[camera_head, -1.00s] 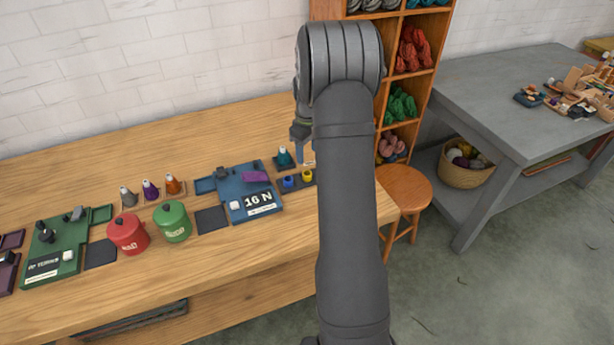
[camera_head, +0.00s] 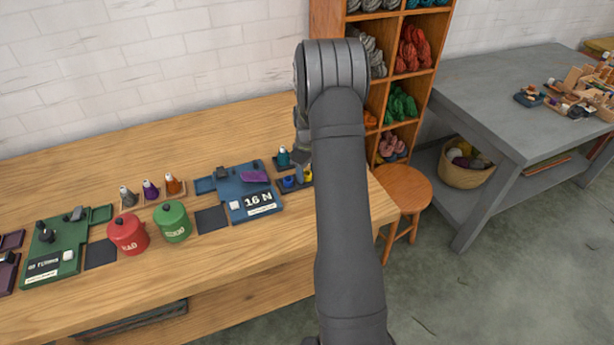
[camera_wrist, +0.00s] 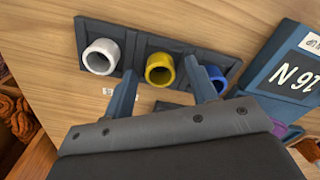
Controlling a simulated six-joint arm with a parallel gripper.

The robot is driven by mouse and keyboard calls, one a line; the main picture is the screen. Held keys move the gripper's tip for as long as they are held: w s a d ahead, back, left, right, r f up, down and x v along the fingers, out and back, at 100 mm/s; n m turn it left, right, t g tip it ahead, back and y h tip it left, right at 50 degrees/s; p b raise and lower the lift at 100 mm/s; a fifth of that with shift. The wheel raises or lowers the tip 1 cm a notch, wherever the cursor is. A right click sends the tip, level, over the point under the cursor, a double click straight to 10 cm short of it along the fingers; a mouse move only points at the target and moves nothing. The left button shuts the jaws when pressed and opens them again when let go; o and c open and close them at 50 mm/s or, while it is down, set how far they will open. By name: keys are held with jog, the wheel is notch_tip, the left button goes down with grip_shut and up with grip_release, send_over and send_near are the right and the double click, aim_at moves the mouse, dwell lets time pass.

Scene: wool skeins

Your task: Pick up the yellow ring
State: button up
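The yellow ring (camera_wrist: 159,60) sits in the middle of a dark tray (camera_wrist: 206,48), between a white ring (camera_wrist: 97,57) and a blue ring (camera_wrist: 217,76). My gripper (camera_wrist: 161,69) is open in the wrist view. One fingertip is on each side of the yellow ring, with the right finger between it and the blue ring. I cannot tell whether either finger touches it. In the head view the yellow ring (camera_head: 308,174) is a small patch beside my gripper, partly hidden by my arm.
A teal-topped cone (camera_head: 283,157) stands behind. A stool (camera_head: 402,190) stands right of the bench.

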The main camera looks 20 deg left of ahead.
jog(key=c, duration=0.9)
